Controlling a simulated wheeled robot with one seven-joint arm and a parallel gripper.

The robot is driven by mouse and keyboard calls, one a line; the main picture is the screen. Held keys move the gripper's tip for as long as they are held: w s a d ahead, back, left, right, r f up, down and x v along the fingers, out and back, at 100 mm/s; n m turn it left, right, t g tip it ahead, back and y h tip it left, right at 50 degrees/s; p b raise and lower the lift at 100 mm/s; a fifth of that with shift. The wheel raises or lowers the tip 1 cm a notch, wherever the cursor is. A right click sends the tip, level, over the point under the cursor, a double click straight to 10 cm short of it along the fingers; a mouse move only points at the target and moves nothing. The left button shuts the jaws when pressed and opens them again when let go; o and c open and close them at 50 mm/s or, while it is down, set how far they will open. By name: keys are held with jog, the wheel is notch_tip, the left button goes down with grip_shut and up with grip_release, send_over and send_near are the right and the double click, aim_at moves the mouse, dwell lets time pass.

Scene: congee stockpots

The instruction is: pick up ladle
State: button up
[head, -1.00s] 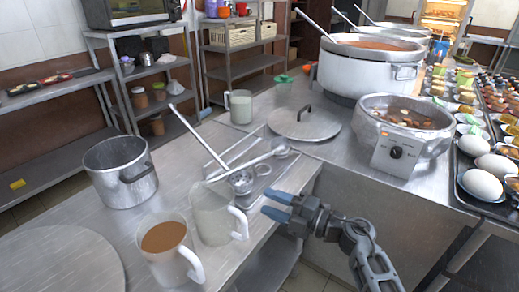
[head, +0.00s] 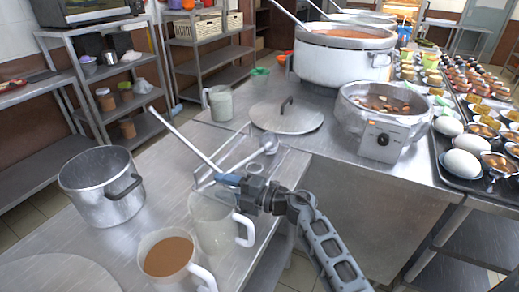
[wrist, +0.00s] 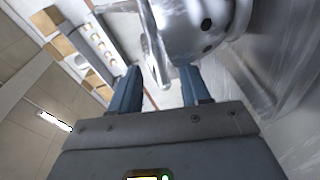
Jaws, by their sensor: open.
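A long-handled metal ladle (head: 185,138) rests in the metal tray on the near counter, its handle leaning up to the left. Its bowl end is hidden behind my gripper in the head view. A second, smaller ladle (head: 270,144) lies just right of it. I cannot tell which one the task means. My gripper (head: 226,181) is at the tray, just above the clear jug. In the wrist view my gripper (wrist: 160,84) is open, with shiny metal just beyond and between its fingertips. Contact cannot be told.
A clear jug (head: 212,228) stands just below my gripper, beside a jug of brown liquid (head: 168,257). An empty pot (head: 98,190) stands left. A round lid (head: 287,116), a small cooker (head: 385,122) and a large stockpot (head: 340,65) stand behind.

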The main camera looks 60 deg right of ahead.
jog(key=shift+w+a, duration=0.15)
jog(key=shift+w, duration=0.8)
grip_shut()
dwell(0.7)
